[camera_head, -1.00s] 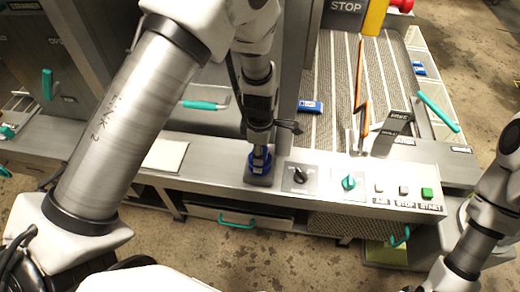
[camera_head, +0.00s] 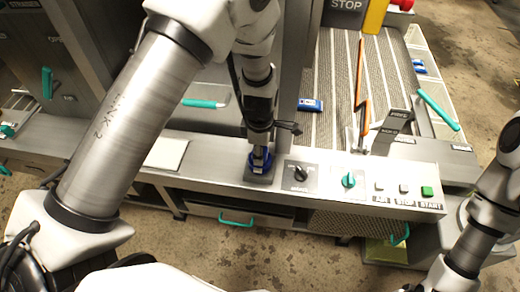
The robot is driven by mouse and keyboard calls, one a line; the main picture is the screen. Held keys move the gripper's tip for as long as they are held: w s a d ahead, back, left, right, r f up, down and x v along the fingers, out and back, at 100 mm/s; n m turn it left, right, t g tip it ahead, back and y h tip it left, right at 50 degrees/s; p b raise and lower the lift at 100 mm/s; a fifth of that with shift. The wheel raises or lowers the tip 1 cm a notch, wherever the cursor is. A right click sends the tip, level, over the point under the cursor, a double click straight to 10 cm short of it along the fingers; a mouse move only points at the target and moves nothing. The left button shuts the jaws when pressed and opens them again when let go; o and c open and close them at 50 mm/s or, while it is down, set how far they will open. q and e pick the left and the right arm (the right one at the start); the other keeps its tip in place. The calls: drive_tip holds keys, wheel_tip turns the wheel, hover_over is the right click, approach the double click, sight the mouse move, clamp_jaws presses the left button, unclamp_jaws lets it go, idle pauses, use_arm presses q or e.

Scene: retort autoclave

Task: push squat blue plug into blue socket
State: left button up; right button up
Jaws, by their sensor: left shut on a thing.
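The squat blue plug (camera_head: 260,158) is in my left gripper (camera_head: 259,149), which points down at the front ledge and is shut on it. The plug is right at the socket, a dark base with blue (camera_head: 259,177) on the ledge left of the black knob. The gripper hides most of the plug, and I cannot tell how deep it sits. My right arm (camera_head: 478,235) is at the right edge, and its gripper is out of view.
On the ledge to the right are a black knob (camera_head: 300,173), a teal knob (camera_head: 348,180) and a green START button (camera_head: 427,191). A white plate (camera_head: 166,154) lies on the left. Blue-and-white packs (camera_head: 310,105) lie on the ribbed conveyor behind.

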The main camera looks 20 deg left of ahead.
use_arm(q)
drive_tip(key=shift+f, duration=0.15)
drive_tip(key=o, duration=1.1)
drive_tip(key=shift+o, duration=0.2)
wheel_tip(320, 180, up, 12)
